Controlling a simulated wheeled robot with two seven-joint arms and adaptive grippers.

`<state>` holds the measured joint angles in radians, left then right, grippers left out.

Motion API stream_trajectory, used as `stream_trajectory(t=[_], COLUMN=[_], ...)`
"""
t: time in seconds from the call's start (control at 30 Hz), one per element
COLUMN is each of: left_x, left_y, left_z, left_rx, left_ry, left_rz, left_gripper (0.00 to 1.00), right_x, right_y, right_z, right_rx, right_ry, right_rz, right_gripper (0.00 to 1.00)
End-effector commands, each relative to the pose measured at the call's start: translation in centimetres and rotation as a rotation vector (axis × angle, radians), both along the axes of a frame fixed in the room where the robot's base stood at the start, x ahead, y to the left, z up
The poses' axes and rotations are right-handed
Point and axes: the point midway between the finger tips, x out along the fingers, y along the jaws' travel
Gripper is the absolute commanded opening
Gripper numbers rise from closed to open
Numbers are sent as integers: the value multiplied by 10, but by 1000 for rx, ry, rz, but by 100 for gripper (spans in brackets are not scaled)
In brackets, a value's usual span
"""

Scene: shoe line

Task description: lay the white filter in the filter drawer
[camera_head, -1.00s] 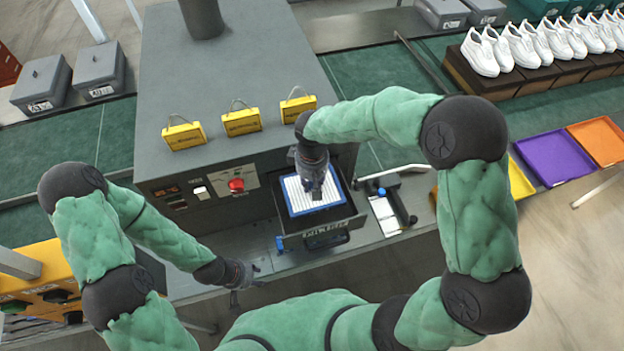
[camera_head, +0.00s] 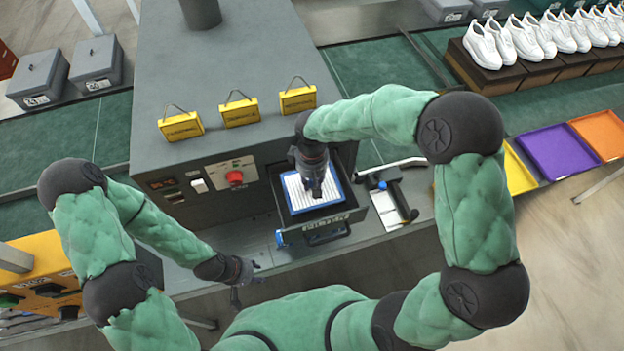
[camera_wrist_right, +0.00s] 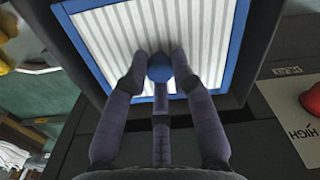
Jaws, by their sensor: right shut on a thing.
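The white filter (camera_head: 299,199) has a pleated white face and a blue frame. It lies in or just over the open filter drawer (camera_head: 287,236), within the drawer's walls; I cannot tell whether it rests on the bottom. In the right wrist view, the filter (camera_wrist_right: 214,35) fills the upper middle, with the dark drawer wall around it. My right gripper (camera_wrist_right: 160,68) is over the filter and shut on its blue knob (camera_wrist_right: 160,66). My left gripper (camera_head: 247,279) is low and left of the drawer, apart from it; its fingers are too small to read.
A clipboard (camera_head: 385,208) and a blue-and-black tool (camera_head: 402,201) lie right of the drawer. Yellow tags (camera_head: 240,111) stand on the machine top. White shoes (camera_head: 482,45) line the belt at the back right.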

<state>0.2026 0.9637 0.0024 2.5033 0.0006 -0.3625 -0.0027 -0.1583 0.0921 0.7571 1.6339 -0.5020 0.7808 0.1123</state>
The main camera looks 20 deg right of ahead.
Motion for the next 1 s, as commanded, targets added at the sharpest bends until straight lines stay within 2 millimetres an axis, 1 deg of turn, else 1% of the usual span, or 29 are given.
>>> stream_trajectory(t=[0.6, 0.87, 0.9, 1.0], left_x=[0, 0, 0, 0], left_y=[0, 0, 0, 0], left_z=[-9, -9, -9, -9], left_rx=[0, 0, 0, 0], left_ry=[0, 0, 0, 0], left_rz=[0, 0, 0, 0], left_gripper=[40, 40, 40, 40], right_x=[0, 0, 0, 0], right_y=[0, 0, 0, 0], right_z=[-11, -11, -11, -11], right_rx=[0, 0, 0, 0], right_ry=[0, 0, 0, 0], right_rz=[0, 0, 0, 0], right_gripper=[0, 0, 29, 53])
